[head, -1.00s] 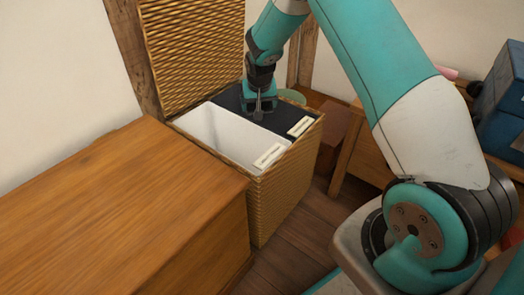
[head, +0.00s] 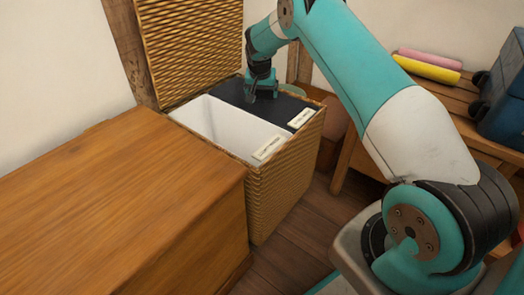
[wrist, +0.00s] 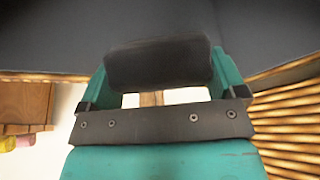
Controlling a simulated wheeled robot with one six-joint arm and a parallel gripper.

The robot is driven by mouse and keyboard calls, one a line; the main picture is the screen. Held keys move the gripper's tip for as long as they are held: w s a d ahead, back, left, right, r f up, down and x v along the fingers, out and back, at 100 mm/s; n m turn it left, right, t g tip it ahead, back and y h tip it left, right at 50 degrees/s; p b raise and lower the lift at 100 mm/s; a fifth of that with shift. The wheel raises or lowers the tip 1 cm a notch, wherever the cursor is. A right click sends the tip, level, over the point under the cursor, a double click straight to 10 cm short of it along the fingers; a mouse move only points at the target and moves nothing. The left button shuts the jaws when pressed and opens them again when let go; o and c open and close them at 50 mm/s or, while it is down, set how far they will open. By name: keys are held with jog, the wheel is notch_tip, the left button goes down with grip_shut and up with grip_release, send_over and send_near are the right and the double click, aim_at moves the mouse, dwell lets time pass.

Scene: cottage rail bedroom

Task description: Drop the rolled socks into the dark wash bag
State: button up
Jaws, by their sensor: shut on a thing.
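The dark wash bag (head: 232,92) is the dark-lined back compartment of an open wicker hamper (head: 285,185), with a cream tag on its front edge. My gripper (head: 263,97) is over this dark compartment in the head view. In the wrist view, my gripper (wrist: 160,80) is shut on a dark grey rolled bundle, the rolled socks (wrist: 158,64), held between its teal fingers. The dark lining (wrist: 45,35) fills the top of the wrist view behind it. The socks are hard to make out against the bag in the head view. The gap between socks and lining cannot be told.
A white-lined compartment (head: 215,128) with its own tag lies beside the dark one. The wicker lid (head: 195,45) stands open behind. A wooden chest (head: 120,205) is at the left. A wooden table (head: 462,100) at the right carries pink and yellow rolls (head: 428,67) and a blue case (head: 503,95).

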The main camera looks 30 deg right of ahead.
jog(key=shift+f, duration=0.4)
jog(key=o, duration=0.6)
jog(key=shift+r, duration=0.15)
jog(key=p+v, duration=0.6)
jog(key=v, duration=1.1)
jog(key=shift+p, duration=0.3)
